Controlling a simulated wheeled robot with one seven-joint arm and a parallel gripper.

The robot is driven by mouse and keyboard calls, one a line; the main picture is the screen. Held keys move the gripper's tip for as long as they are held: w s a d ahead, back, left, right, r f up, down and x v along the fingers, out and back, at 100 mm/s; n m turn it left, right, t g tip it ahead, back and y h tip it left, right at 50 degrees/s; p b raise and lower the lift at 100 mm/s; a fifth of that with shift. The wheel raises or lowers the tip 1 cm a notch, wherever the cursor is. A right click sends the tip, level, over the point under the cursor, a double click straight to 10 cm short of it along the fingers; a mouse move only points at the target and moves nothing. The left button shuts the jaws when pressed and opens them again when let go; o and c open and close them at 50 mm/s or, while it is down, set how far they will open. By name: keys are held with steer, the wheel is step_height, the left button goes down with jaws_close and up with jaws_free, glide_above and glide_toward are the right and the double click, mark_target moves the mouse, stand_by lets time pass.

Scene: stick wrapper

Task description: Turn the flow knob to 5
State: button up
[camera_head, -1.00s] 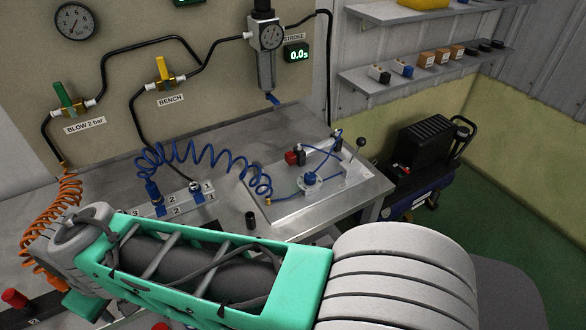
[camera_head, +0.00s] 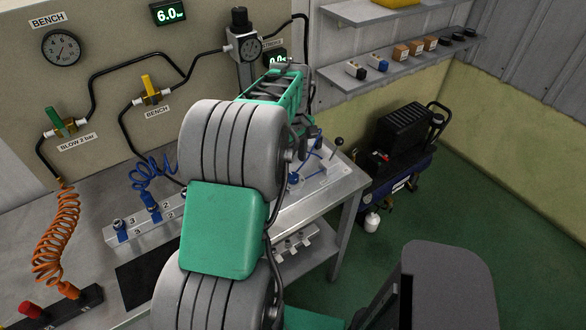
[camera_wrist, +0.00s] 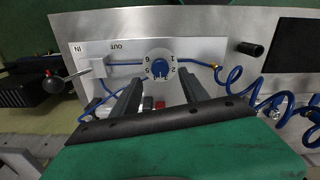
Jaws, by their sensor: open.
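The flow knob (camera_wrist: 159,68) is a small blue knob on a round white dial (camera_wrist: 146,60) with printed numbers, of which 6, 1, 5 and 2 show in the wrist view. It sits on a pale plate on the bench. I cannot tell which number it points at. My gripper (camera_wrist: 161,78) is open, its two dark fingers on either side of the knob in the picture, apparently still above it and not touching. In the head view the knob (camera_head: 293,178) shows small beside my arm, and my fingers are mostly hidden.
A lever with a dark ball (camera_wrist: 54,84) stands left of the dial in the wrist view. Blue hoses run from the dial, one into a coil (camera_wrist: 240,95) at the right. A black cylinder (camera_wrist: 249,48) lies beyond. A compressor (camera_head: 405,150) stands on the floor right of the bench.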

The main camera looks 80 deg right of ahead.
mark_target(293, 175)
step_height(293, 175, down, 6)
steer(key=shift+r+p, duration=0.2)
steer(key=shift+p, duration=0.2)
jaws_close()
stand_by(0.3)
